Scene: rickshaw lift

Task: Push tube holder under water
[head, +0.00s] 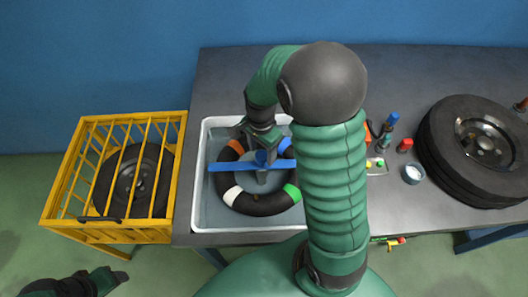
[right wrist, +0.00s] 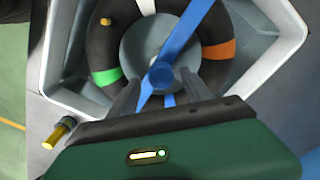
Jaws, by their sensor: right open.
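The tube holder is a blue bar (head: 228,166) with a round blue knob, lying across a black inner tube (head: 262,204) in the grey-white basin (head: 205,205). The tube has orange, white, green and blue bands. In the right wrist view the holder's knob (right wrist: 162,75) shows between my finger tips, with the blue bar (right wrist: 187,28) running across the tube (right wrist: 118,42). My right gripper (head: 262,166) points down over the holder's middle, open; I cannot tell whether the fingers touch the knob. My left gripper (head: 80,285) is at the bottom left, away from the basin, its fingers unclear.
A yellow cage (head: 75,165) with a wheel inside stands left of the grey table (head: 400,70). A large tyre (head: 450,150) lies at the right. A gauge (head: 413,174) and small tools lie between. My right arm hides part of the table and the basin's right side.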

